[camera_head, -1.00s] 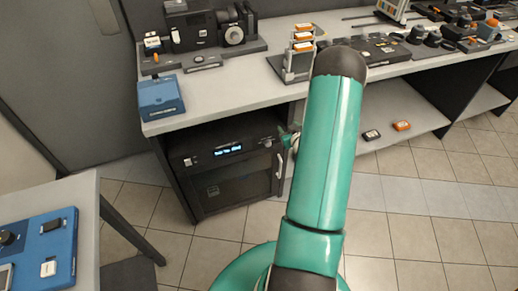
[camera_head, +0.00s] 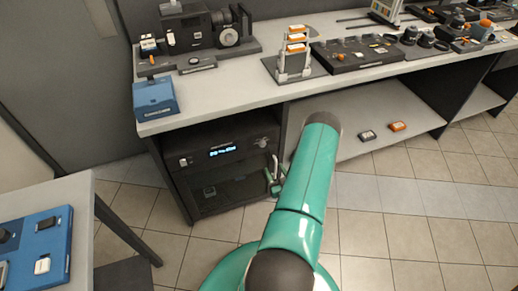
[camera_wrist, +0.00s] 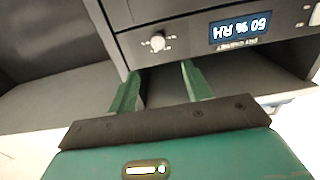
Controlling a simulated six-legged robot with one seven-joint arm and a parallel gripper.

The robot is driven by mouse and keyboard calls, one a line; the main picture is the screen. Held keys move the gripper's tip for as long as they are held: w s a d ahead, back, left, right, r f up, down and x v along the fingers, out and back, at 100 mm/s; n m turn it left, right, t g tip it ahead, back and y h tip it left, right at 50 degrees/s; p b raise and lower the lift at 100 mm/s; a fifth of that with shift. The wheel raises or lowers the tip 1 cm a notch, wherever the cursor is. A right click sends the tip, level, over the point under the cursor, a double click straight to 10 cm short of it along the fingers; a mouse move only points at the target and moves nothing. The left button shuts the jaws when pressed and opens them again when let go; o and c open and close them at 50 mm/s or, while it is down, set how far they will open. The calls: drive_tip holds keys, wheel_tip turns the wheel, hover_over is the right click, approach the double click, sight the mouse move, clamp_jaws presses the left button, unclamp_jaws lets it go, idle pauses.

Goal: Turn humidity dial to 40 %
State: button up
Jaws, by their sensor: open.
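The dry cabinet (camera_head: 205,140) is a dark unit under the bench with a lit display (camera_head: 222,150). In the wrist view, which is upside down, the display (camera_wrist: 240,27) reads 50 % RH. In the head view the dial (camera_head: 262,142) is at the panel's right end. My gripper (camera_wrist: 160,68) is open and empty. Its two green fingers point toward the panel, one to each side of the dial's line, with the tips short of the knob. In the head view my gripper (camera_head: 273,178) is small and partly hidden by my arm.
A light bench (camera_head: 225,90) overhangs the cabinet and carries a blue box (camera_head: 155,97), an orange-topped rack (camera_head: 294,57) and a dark tray (camera_head: 360,53). A table (camera_head: 75,195) stands at the left. The tiled floor in front right is clear.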

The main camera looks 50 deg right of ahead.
sight(264, 146)
drive_tip(key=x, duration=1.3)
drive_tip(key=shift+d, duration=0.4)
drive_tip(key=shift+c, duration=0.4)
drive_tip(key=c, duration=0.9)
drive_tip(key=shift+n, duration=0.5)
drive_tip(key=n, duration=0.4)
drive_tip(key=shift+n, duration=0.4)
drive_tip(key=n, duration=0.6)
